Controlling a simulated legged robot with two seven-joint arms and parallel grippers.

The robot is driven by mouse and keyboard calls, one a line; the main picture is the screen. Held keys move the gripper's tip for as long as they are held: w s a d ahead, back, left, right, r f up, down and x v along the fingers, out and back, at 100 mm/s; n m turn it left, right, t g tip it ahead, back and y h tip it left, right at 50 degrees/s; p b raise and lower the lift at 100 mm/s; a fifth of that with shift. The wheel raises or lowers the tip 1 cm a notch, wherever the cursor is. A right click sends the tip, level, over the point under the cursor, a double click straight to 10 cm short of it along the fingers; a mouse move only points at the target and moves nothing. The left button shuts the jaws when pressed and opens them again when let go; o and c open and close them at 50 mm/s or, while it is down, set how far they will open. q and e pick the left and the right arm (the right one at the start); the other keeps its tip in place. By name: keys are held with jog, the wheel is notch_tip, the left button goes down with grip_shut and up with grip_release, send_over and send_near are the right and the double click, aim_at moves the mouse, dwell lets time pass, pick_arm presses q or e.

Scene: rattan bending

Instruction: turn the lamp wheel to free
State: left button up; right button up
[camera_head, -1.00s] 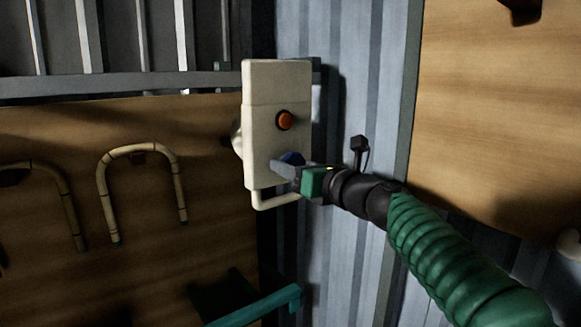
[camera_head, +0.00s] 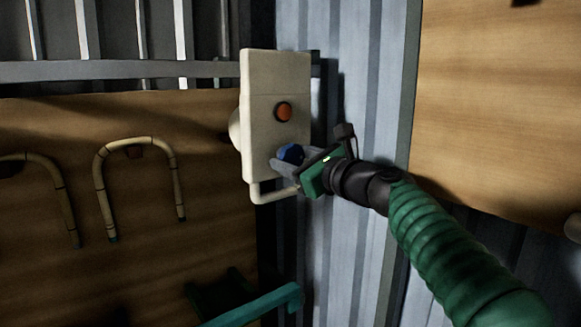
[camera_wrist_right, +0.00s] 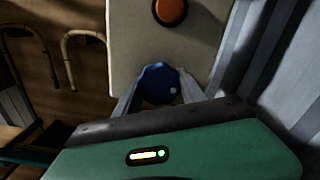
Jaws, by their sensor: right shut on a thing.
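The lamp wheel is a small blue knob (camera_head: 291,153) on the lower front of a cream control box (camera_head: 277,80). It also shows in the right wrist view (camera_wrist_right: 158,84), with a pale dot on its lower right. My right gripper (camera_head: 285,163) is shut on the blue wheel, its grey fingers on either side of it. The gripper is rolled, so its green body sits tilted in the head view. A red-orange button (camera_head: 284,111) is on the box above the wheel. My left gripper is not in view.
Bent rattan canes (camera_head: 178,185) hang on a brown board to the left. A teal bar (camera_head: 255,305) stands low in front. Corrugated metal wall (camera_head: 340,240) lies behind the box.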

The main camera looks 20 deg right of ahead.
jog(key=n+b, duration=0.2)
jog(key=n, duration=0.2)
jog(key=shift+n, duration=0.3)
jog(key=n+b, duration=0.2)
jog(key=n, duration=0.2)
jog(key=shift+d+f+n, duration=0.1)
jog(key=shift+n, duration=0.2)
jog(key=n+b, duration=0.2)
jog(key=n, duration=0.3)
jog(key=shift+a+f+n+b, duration=0.15)
jog(key=shift+n+b, duration=0.35)
jog(key=shift+n, duration=1.5)
jog(key=shift+w, duration=0.1)
jog(key=o, duration=1.4)
jog(key=shift+c, duration=0.2)
jog(key=shift+d+r, duration=0.2)
jog(key=shift+d, duration=0.1)
